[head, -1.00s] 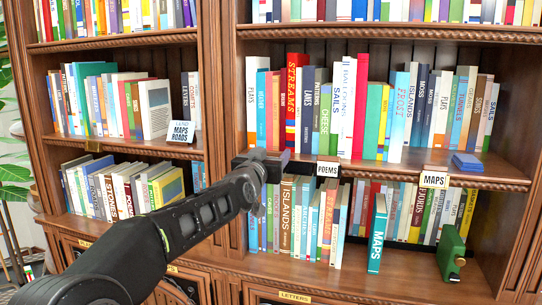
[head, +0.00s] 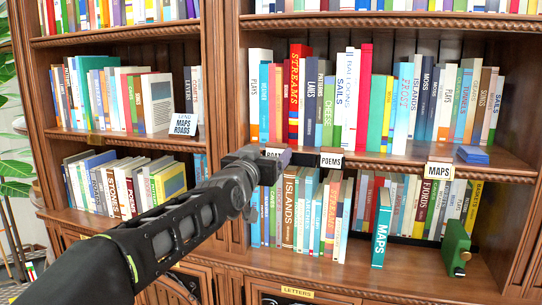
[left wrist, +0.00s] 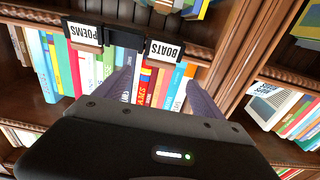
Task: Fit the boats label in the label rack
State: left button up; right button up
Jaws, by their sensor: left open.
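The boats label (left wrist: 164,50) is a white card with black letters, upside down in the left wrist view. It sits at the black label rack (left wrist: 122,38) on the shelf edge, beside the poems label (left wrist: 84,32). Whether it is fully seated I cannot tell. My left gripper (left wrist: 165,92) is open, its two fingers spread on either side of the boats label's line and apart from it. In the head view my left gripper (head: 272,155) partly covers the boats label (head: 276,152); the poems label (head: 331,160) and maps label (head: 439,170) stand to its right.
Books fill the shelves above and below the rack. A blue block (head: 473,154) lies on the shelf at right. A teal maps book (head: 381,229) and a green object (head: 456,247) stand on the lower shelf. Open air lies before the shelves.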

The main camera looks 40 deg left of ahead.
pick_arm(q)
jog(key=shift+s+d, duration=0.2)
jog(key=shift+s, duration=0.45)
dwell(0.5)
jog(key=w+d+f+n+g+h+p, duration=0.1)
jog(key=w+d+f+g+h, duration=0.15)
jog(key=f, duration=1.05)
jog(key=w+d+f+g+h, duration=0.15)
jog(key=d+f, duration=0.25)
jog(key=f, duration=0.8)
jog(key=s+d+f+g+h+p, duration=0.1)
jog(key=d+f+g, duration=0.1)
jog(key=d+f, duration=0.5)
jog(key=s+d+f+g+h, duration=0.1)
jog(key=d+f, duration=0.2)
jog(key=f, duration=0.8)
jog(key=s+d+f+m+g+h+p, duration=0.1)
jog(key=s+d+f+g+h+p, duration=0.2)
jog(key=s+d+f, duration=0.95)
jog(key=s+d+f+m+g, duration=0.1)
jog(key=s+d+f+g, duration=0.2)
jog(key=s, duration=0.6)
jog(key=s+d+f+m+g+h+p, duration=0.1)
jog(key=s+d+f+g, duration=0.2)
jog(key=s+d+f, duration=0.3)
jog(key=s+d, duration=0.1)
jog(key=s, duration=0.2)
jog(key=shift+f+g, duration=0.4)
